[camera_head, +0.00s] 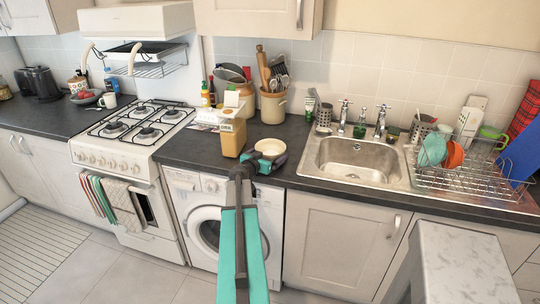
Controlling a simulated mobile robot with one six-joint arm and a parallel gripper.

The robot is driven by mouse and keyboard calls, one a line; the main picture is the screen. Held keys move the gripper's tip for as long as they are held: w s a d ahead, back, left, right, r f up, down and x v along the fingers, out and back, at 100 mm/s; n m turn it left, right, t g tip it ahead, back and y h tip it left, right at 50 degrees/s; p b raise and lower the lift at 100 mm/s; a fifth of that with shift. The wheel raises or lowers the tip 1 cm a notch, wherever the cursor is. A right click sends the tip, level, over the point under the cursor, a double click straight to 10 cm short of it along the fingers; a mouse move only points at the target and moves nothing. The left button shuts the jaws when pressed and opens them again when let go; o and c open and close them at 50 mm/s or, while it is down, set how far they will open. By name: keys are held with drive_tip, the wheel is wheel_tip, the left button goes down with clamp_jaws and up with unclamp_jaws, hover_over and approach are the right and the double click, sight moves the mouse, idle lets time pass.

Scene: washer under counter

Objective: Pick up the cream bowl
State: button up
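The cream bowl (270,147) is small and round and looks upright. It is on or just above the dark counter, between the carton-like container and the sink. My gripper (263,160) is at the near side of the bowl, with dark and teal parts at its lower left and right. The fingers look spread apart, and they hide the bowl's lower front edge. I cannot tell whether they touch the bowl. My teal arm comes up from the bottom of the view in front of the washer.
A tan container (232,138) stands close left of the bowl. A utensil crock (272,106) is behind it. The sink (355,158) is to the right, with a dish rack (465,180) beyond. The stove (132,130) is left. The washer (207,228) sits under the counter.

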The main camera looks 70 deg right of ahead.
drive_tip(key=shift+c, duration=1.2)
drive_tip(key=shift+c, duration=0.2)
drive_tip(key=shift+r, duration=0.35)
wheel_tip(320, 180, up, 9)
drive_tip(key=b, duration=0.2)
drive_tip(key=shift+r, duration=0.2)
idle(0.9)
